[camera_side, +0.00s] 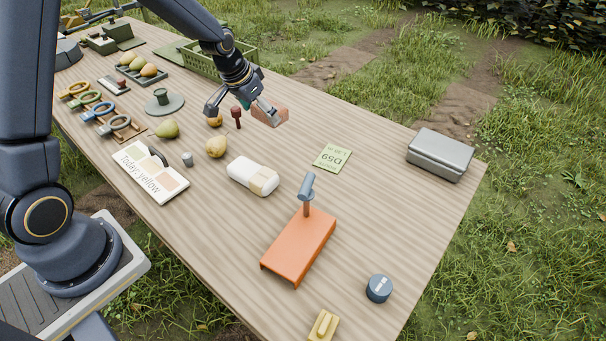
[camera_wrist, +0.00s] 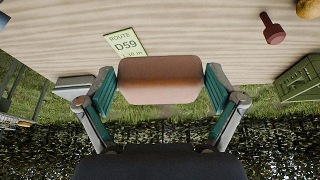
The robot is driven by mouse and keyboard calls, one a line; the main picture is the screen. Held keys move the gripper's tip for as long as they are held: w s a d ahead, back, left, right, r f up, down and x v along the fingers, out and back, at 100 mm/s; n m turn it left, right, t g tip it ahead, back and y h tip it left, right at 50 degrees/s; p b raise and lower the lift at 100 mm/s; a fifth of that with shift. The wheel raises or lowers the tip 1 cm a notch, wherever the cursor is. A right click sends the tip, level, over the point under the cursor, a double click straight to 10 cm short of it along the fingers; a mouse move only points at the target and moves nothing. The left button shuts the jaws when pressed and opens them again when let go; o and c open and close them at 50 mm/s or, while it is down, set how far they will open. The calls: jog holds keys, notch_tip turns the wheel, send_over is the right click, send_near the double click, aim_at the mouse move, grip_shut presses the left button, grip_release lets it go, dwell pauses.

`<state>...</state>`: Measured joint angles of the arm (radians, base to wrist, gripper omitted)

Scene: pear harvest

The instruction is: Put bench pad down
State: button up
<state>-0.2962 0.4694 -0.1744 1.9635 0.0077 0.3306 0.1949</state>
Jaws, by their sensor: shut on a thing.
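The bench pad, a reddish-brown block with rounded edges (camera_side: 281,115), is held in my gripper (camera_side: 245,109), above the far half of the wooden table in the side view. In the wrist view the pad (camera_wrist: 160,79) spans the space between the two green-lined fingers, and my gripper (camera_wrist: 160,88) is shut on it. The pad looks roughly level. The height of its underside above the table is hard to tell.
A dark red knobbed tool (camera_side: 236,115) stands close to my gripper, with pears (camera_side: 216,147) nearby. A green route card (camera_side: 332,158), white wrapped bundle (camera_side: 253,176), grey metal box (camera_side: 440,154) and orange stand (camera_side: 298,246) lie further right. Bare wood surrounds the card.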

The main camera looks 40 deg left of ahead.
jog(key=s+d+m+g+h, duration=0.1)
jog(key=s+d+m+h, duration=0.2)
jog(key=d, duration=1.2)
jog(key=s+d+m, duration=0.2)
jog(key=d+m, duration=0.3)
jog(key=d, duration=0.9)
jog(key=w+d+f, duration=0.1)
jog(key=w+f, duration=0.3)
jog(key=w+d+f, duration=0.2)
jog(key=w+f, duration=0.2)
jog(key=f, duration=0.1)
jog(key=w+d+f, duration=0.2)
jog(key=w+f, duration=0.2)
jog(key=f, duration=0.1)
jog(key=shift+d+f, duration=0.1)
jog(key=shift+d, duration=0.05)
jog(key=shift+w+d+f, duration=0.1)
jog(key=shift+w+f, duration=0.1)
jog(key=shift+f, duration=0.05)
jog(key=shift+w+f, duration=0.15)
jog(key=shift+f, duration=1.5)
